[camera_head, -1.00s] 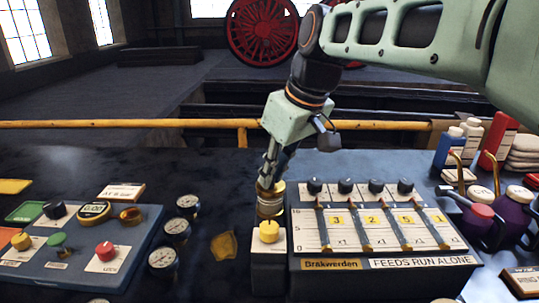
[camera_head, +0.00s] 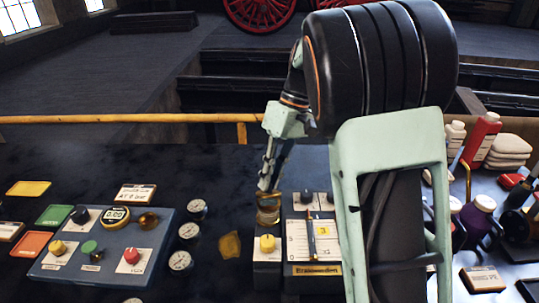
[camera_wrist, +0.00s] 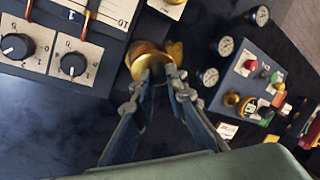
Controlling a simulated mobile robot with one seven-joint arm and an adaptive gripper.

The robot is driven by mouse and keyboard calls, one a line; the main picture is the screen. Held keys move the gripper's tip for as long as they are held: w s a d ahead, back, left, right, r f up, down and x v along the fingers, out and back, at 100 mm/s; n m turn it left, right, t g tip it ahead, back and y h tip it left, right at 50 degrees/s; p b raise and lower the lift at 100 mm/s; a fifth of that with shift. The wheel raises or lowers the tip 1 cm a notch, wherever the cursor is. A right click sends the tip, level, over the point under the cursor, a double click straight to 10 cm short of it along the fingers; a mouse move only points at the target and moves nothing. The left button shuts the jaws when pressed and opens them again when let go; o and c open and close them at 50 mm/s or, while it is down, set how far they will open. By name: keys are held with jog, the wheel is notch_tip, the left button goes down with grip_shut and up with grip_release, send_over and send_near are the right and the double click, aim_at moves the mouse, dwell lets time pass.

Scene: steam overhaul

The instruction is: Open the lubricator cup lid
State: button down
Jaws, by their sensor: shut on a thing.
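The brass lubricator cup (camera_head: 268,214) stands at the left end of the dark lubricator box (camera_head: 313,283), behind a yellow knob on a white plate. My gripper (camera_head: 265,187) comes down on the cup from above, with its fingertips at the cup's top. In the wrist view, the fingers (camera_wrist: 160,70) are close together on the round brass lid (camera_wrist: 144,53), and they hide part of it. I cannot tell how far the lid is tilted from the cup. My arm hides the right part of the box in the head view.
A yellow knob (camera_head: 267,243) sits just in front of the cup. Gauges (camera_head: 188,231) and a blue-grey control panel (camera_head: 104,247) lie to the left. Bottles (camera_head: 479,139) stand at the right. A yellow rail (camera_head: 120,118) runs behind the bench.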

jog(key=w+g+p, duration=0.1)
jog(key=p, duration=0.2)
jog(key=w+r+g+p, duration=0.1)
jog(key=g+p, duration=0.1)
jog(key=p, duration=0.2)
jog(key=shift+d+m, duration=0.1)
jog(key=shift+m, duration=0.2)
jog(key=g+p, duration=0.1)
jog(key=p, duration=0.1)
jog(key=w+g+p, duration=0.1)
jog(key=p, duration=0.1)
jog(key=shift+w+f+g+y, duration=0.25)
jog(key=shift+f+g+y, duration=0.05)
jog(key=shift+f+g, duration=0.1)
jog(key=shift+w, duration=0.1)
jog(key=c, duration=1.9)
grip_release()
jog(key=shift+c, duration=0.2)
